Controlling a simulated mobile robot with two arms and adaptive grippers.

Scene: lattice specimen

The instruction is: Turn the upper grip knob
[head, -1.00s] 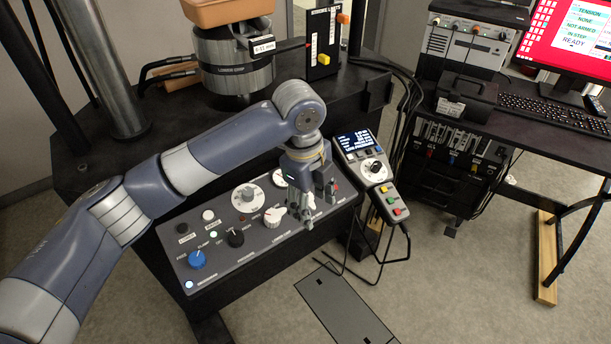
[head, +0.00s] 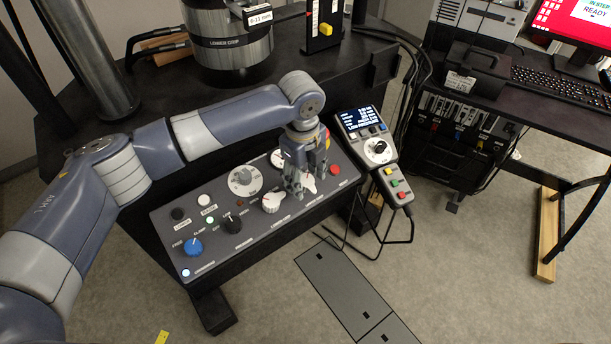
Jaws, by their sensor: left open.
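The control panel (head: 215,240) is a sloped grey box with several knobs, lamps and two dials. A white knob (head: 309,185) at its right end, apparently the upper grip knob, is mostly hidden by my left gripper. My left gripper (head: 306,184) points down with its fingers apart around or just above this knob; I cannot tell whether they touch it. A similar white knob (head: 271,202), apparently for the lower grip, stands just to its left with its pointer showing. My right gripper is out of view.
A black knob (head: 232,222) and a blue knob (head: 193,247) sit further left on the panel. A handheld pendant (head: 376,150) with a screen and coloured buttons stands close to the right, its cable hanging below. The lower grip cylinder (head: 230,45) rises behind.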

